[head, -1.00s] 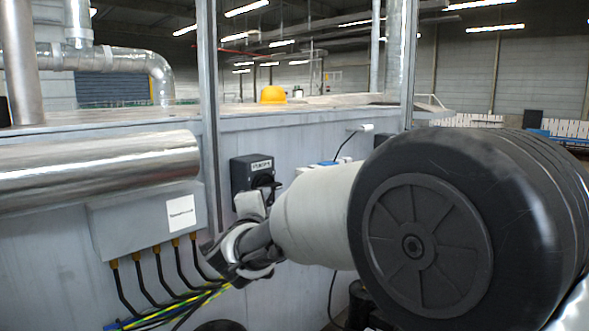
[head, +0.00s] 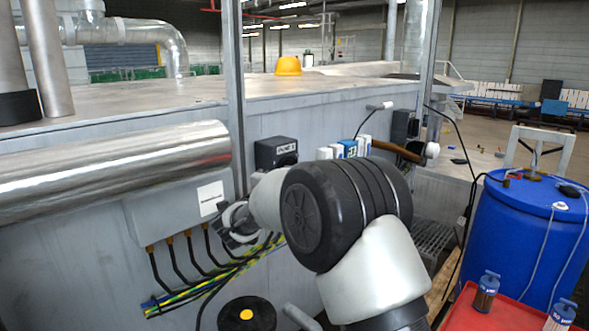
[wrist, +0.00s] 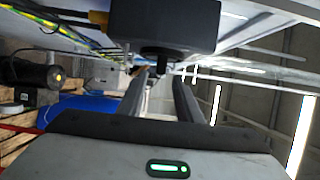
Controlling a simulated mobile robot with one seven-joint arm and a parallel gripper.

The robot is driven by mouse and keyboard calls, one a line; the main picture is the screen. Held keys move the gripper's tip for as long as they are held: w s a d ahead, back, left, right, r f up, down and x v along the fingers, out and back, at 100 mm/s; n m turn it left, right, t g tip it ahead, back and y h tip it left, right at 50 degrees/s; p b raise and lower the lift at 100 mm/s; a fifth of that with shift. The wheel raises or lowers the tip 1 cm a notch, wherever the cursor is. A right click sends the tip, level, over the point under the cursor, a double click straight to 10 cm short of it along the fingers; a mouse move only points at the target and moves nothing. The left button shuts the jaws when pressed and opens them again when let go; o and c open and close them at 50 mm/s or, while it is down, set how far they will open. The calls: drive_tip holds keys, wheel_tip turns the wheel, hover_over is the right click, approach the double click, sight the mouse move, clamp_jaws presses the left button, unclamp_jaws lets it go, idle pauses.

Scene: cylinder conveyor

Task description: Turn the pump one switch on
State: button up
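A black switch box (head: 276,152) with a small white label, too small to read surely, is fixed to the grey metal wall in the head view. In the wrist view the black box (wrist: 165,22) fills the top middle, and its dark knob (wrist: 162,56) points toward my gripper. My gripper (wrist: 161,78) is open, with its two fingers apart and nothing held. The knob lines up with the gap between the fingertips; I cannot tell whether they touch it.
A grey junction box (head: 180,210) with several cables hangs left of my gripper, under a shiny pipe (head: 110,170). White-and-blue devices (head: 345,150) sit right of the switch. A blue barrel (head: 520,235) and a red tray (head: 490,315) stand at the right.

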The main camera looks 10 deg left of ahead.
drive_tip(key=p+x, duration=0.1)
drive_tip(key=x, duration=0.6)
clamp_jaws()
